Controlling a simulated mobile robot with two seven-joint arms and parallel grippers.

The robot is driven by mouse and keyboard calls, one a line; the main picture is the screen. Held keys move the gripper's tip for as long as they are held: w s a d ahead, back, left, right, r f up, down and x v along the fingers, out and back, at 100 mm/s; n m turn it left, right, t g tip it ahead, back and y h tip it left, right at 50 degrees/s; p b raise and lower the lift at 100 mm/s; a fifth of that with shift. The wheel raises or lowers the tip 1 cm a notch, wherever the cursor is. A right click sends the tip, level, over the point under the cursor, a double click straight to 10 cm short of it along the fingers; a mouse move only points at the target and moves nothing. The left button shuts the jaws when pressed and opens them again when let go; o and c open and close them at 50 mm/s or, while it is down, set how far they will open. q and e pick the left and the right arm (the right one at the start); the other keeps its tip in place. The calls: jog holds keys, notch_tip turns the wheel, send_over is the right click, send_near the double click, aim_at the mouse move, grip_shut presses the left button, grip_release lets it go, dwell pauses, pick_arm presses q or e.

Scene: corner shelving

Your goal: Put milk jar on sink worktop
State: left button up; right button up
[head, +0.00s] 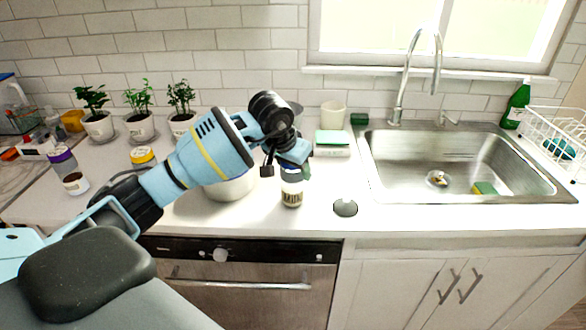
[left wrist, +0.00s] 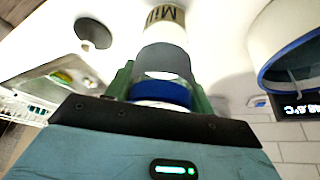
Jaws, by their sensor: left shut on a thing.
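The milk jar (head: 291,191) is a small clear-and-white jar with a printed label. It is upright at the worktop, left of the sink; whether its base touches the surface I cannot tell. My left gripper (head: 294,168) is shut around its upper part from above. In the left wrist view the jar (left wrist: 165,28), its label reading "Milk", sits between the green fingers of the gripper (left wrist: 163,92). The sink worktop (head: 325,190) is white and surrounds the steel sink (head: 460,165). My right gripper is not in view.
A round grey item (head: 345,207) lies right of the jar. A white pot (head: 232,186) stands close on the left, partly behind my arm. Potted plants (head: 140,122) and jars (head: 75,183) stand left.

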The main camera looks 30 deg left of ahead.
pick_arm(q)
jog(key=shift+f, duration=0.25)
jog(key=shift+f, duration=0.1)
jog(key=shift+f, duration=0.15)
jog(key=o, duration=1.2)
jog(key=shift+o, duration=0.2)
jog(key=v, duration=1.2)
jog(key=shift+r, duration=0.2)
